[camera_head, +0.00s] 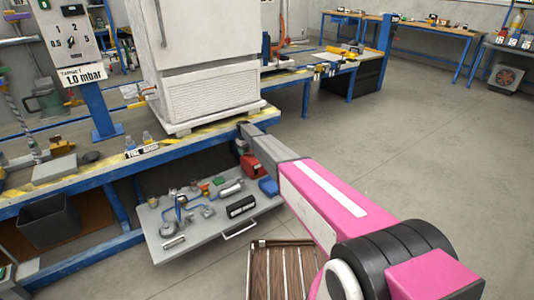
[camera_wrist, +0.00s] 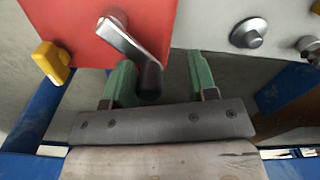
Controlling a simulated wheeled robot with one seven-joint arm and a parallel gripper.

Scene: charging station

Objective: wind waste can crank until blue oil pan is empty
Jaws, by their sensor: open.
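In the wrist view, a grey metal crank (camera_wrist: 130,45) is fixed to a red surface (camera_wrist: 72,25), which may be the waste can. The crank slants down to a dark grip (camera_wrist: 150,80). My gripper (camera_wrist: 162,72) is open, with a green finger on each side of that grip. The grip appears nearer the left finger; I cannot tell whether they touch. In the head view my arm reaches the bench edge, and its gripper end is mostly hidden. A red object (camera_head: 250,166) and a small blue object (camera_head: 268,186) sit below it. I cannot identify the blue oil pan for sure.
A grey pull-out shelf (camera_head: 165,250) with several metal parts lies below the bench. A white fridge-like cabinet (camera_head: 205,55) stands on the bench. A yellow knob (camera_wrist: 50,62) is left of the crank, and a metal knob (camera_wrist: 248,33) is right. Open floor (camera_head: 410,150) lies at right.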

